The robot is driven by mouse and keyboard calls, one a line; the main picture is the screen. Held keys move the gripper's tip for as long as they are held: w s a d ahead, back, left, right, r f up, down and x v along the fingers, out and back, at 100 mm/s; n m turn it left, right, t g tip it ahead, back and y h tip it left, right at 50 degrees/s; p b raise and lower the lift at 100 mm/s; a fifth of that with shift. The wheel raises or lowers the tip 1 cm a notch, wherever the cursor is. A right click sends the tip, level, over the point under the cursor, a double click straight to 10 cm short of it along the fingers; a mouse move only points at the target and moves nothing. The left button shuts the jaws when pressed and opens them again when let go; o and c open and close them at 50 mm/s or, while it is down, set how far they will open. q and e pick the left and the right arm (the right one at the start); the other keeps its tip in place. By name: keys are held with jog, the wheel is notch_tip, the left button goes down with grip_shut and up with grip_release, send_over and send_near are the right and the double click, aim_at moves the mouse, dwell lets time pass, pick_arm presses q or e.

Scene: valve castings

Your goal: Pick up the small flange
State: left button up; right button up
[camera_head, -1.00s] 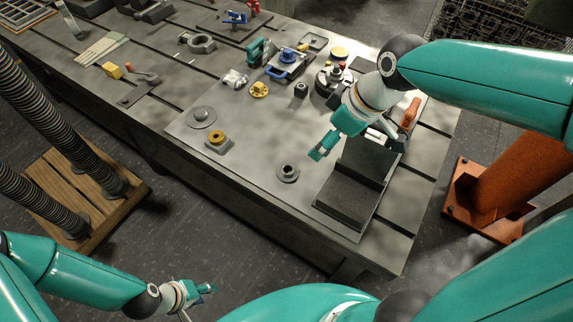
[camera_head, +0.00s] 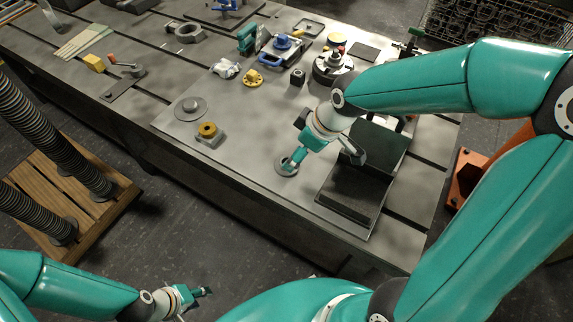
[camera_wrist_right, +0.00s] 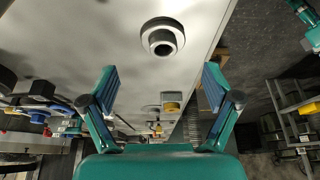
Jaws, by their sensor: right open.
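The small flange (camera_head: 284,171), a grey disc with a raised hollow hub, lies flat on the plate near the table's front edge. In the right wrist view the flange (camera_wrist_right: 162,38) sits ahead of the fingers, centred between them and apart from both. My right gripper (camera_wrist_right: 160,73) is open and empty. In the head view the right gripper (camera_head: 324,162) is over the plate, and one finger partly covers the flange. My left gripper (camera_head: 202,292) is off the table at the lower left; its jaw opening is too small to judge.
A dark angled block (camera_head: 352,190) stands right of the flange. A larger grey disc (camera_head: 190,108) and a block with a yellow ring (camera_head: 209,134) lie to the left. A yellow flanged part (camera_head: 253,79) and a round fixture (camera_head: 332,66) are farther back. The plate's middle is clear.

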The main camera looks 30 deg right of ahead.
jog(key=shift+a+b+x, duration=0.1)
jog(key=shift+b+x, duration=0.1)
jog(key=shift+x, duration=1.4)
jog(key=shift+a+b+x, duration=0.15)
jog(key=shift+x, duration=1.45)
jog(key=shift+r, duration=0.1)
jog(key=c, duration=1.5)
